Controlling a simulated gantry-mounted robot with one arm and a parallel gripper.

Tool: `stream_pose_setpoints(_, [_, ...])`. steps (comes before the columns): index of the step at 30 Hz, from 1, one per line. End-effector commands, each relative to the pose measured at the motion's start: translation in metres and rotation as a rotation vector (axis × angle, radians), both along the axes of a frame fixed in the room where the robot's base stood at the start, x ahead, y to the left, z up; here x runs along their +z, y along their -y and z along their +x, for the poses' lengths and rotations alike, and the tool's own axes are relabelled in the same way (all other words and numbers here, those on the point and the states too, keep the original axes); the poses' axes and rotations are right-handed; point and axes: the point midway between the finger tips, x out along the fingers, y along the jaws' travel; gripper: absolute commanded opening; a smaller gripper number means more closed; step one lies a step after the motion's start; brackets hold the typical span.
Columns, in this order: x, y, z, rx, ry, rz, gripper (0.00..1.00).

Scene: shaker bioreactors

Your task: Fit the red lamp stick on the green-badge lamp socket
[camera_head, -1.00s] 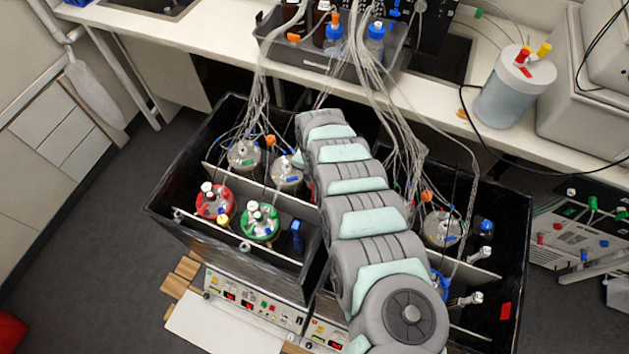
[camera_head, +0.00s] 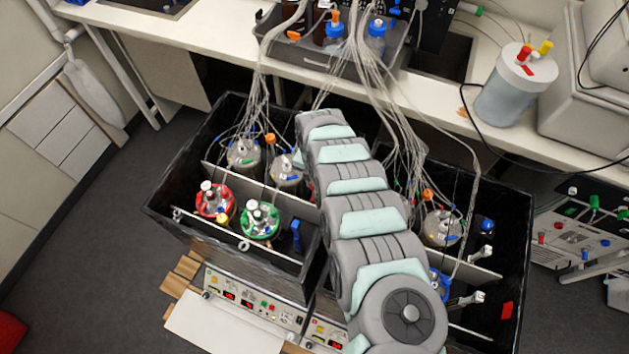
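I cannot make out the red lamp stick or a green-badge lamp socket in the head view. My arm runs from the bottom right up across the middle, and my gripper is out of sight beyond its far end. In the left black box (camera_head: 160,205) stand a red-topped vessel (camera_head: 213,200) and a green-topped vessel (camera_head: 260,220), with two clear-topped vessels behind them. The right black box (camera_head: 522,235) holds a clear-topped vessel (camera_head: 441,228) and a partly hidden blue-topped one (camera_head: 440,282). My arm covers the middle, where the boxes meet.
Bundles of thin tubing (camera_head: 262,85) hang from the bench (camera_head: 215,42) into both boxes. A grey tray (camera_head: 330,70) with bottles and a white canister (camera_head: 512,85) stand on the bench. A control panel (camera_head: 250,300) lies in front of the left box. Open floor is at left.

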Motion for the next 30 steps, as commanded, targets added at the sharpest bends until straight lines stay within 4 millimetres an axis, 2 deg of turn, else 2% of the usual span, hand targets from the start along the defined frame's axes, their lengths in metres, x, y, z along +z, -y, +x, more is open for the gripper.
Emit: stream_pose_setpoints(30, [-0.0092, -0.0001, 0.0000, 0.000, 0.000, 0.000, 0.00])
